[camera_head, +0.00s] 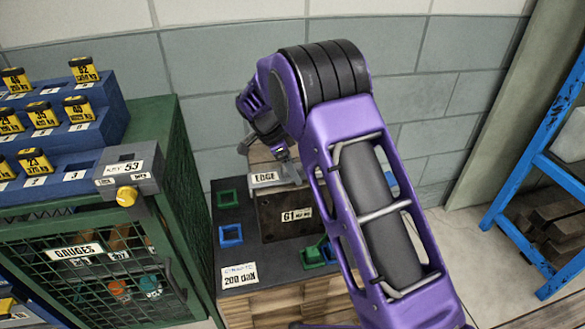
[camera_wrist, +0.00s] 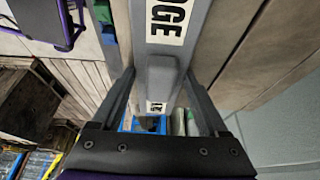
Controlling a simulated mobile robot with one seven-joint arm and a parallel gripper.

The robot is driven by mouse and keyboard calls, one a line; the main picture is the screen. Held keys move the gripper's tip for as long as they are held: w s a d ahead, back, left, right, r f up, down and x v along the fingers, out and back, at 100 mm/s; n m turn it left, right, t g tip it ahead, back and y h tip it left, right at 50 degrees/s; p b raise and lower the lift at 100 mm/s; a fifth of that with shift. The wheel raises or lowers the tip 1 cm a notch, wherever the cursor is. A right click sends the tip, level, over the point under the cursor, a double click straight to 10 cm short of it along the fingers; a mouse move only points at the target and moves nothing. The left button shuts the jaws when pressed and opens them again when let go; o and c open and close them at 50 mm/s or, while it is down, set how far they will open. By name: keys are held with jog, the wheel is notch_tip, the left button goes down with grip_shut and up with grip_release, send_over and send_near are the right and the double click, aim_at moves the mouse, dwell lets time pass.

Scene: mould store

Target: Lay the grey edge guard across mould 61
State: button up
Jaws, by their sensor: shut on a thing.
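The grey edge guard (camera_head: 270,187), with a white EDGE label, is at the back of the dark mould 61 (camera_head: 268,220) in the head view. It appears level, over or against the mould's rear left edge; I cannot tell whether it touches. My gripper (camera_head: 282,157) is above the guard, shut on its raised middle grip. In the wrist view the guard (camera_wrist: 193,18) runs lengthwise between my two fingers (camera_wrist: 160,85). My arm hides the guard's right end and part of the mould in the head view.
The mould stands on a dark-topped wooden stand (camera_head: 238,262) with blue (camera_head: 231,235) and green (camera_head: 228,199) square frames. A green mesh cabinet (camera_head: 175,180) stands close on the left, with a stepped blue rack (camera_head: 98,112). A blue shelf unit (camera_head: 520,180) is at right.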

jog(key=shift+s+f, duration=0.1)
jog(key=shift+f, duration=0.1)
jog(key=o, duration=1)
jog(key=shift+o, duration=0.8)
jog(key=shift+f, duration=0.1)
